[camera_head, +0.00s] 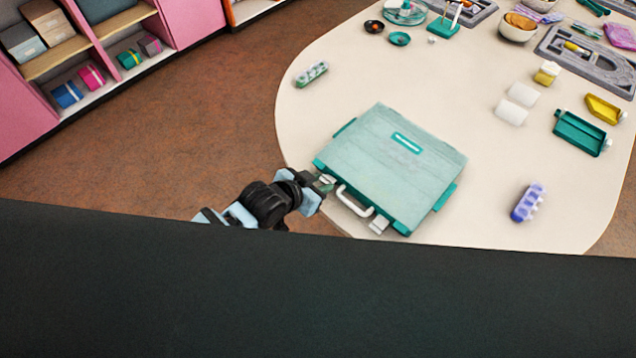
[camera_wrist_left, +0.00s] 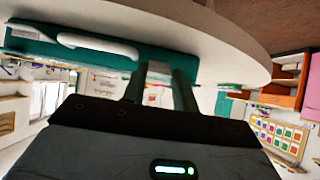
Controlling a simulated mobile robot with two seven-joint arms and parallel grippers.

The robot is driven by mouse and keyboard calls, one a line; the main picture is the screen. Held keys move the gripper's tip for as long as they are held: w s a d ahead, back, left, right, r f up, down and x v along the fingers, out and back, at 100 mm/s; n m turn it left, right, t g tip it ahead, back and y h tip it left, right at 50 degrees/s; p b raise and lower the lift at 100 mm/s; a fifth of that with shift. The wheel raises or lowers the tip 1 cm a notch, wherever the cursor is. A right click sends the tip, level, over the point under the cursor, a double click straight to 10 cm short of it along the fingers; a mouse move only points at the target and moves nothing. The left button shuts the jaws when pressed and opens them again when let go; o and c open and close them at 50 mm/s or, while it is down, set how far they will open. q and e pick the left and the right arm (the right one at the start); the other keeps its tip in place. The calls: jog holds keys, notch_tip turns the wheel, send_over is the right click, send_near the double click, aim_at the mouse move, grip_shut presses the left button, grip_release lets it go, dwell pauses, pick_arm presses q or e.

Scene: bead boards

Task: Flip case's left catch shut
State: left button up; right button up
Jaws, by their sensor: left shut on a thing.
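The teal case (camera_head: 385,165) lies with its lid down near the table's front left edge, its white handle (camera_head: 355,200) facing me. The handle also shows in the left wrist view (camera_wrist_left: 97,43). My left gripper (camera_head: 322,183) is at the case's front edge, left of the handle, shut on the pale left catch (camera_wrist_left: 158,68), which sits between the two dark fingers. The fingers partly hide the catch, so its exact angle is hard to tell. The white right catch (camera_head: 378,224) is at the other end of the handle. My right gripper is not in view.
The cream table (camera_head: 470,155) is bare around the case. A green patterned piece (camera_head: 311,74) lies behind it to the left, a purple bumpy piece (camera_head: 528,203) to the right.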

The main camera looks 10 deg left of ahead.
pick_arm(q)
jog(key=o, duration=0.7)
jog(key=v, duration=0.7)
jog(key=shift+s+a+r+p, duration=0.2)
jog(key=shift+s+p, duration=0.1)
jog(key=shift+p, duration=0.1)
jog(key=shift+o, duration=0.4)
